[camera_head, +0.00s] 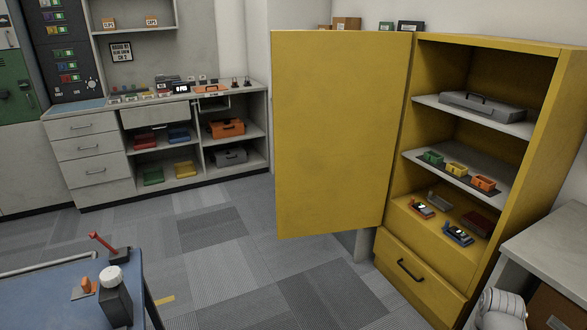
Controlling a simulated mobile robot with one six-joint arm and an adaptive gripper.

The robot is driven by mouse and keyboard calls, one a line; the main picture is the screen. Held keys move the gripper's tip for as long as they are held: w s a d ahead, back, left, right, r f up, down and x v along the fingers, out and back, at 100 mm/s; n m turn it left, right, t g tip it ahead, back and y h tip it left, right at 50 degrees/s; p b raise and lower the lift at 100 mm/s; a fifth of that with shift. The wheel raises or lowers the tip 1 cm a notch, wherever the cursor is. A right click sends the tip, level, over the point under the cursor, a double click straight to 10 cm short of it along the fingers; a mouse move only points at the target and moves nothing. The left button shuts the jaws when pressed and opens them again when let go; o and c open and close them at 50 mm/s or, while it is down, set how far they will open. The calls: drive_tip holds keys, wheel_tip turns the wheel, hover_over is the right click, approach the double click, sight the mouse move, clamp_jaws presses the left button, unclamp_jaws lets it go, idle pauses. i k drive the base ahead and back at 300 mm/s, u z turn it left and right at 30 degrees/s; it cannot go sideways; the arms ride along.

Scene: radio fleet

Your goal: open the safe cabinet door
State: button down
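The yellow safe cabinet (403,275) stands on the right side of the view. Its door (335,135) is swung wide open to the left, with its broad flat face toward me. The shelves inside are exposed. The upper shelf holds a grey case (482,105). The middle shelf holds green, yellow and orange bins (456,169). Several small devices (457,234) lie on the lowest level. A drawer with a dark handle (410,269) below is shut. No door handle shows on the visible face. I do not see my gripper.
A grey workbench (98,150) with drawers and shelves stands at the back left. A grey counter (550,245) is at the right. Carpeted floor (225,250) lies clear between.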

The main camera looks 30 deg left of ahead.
sight(338, 95)
drive_tip(key=i, duration=0.9)
drive_tip(key=z, duration=0.05)
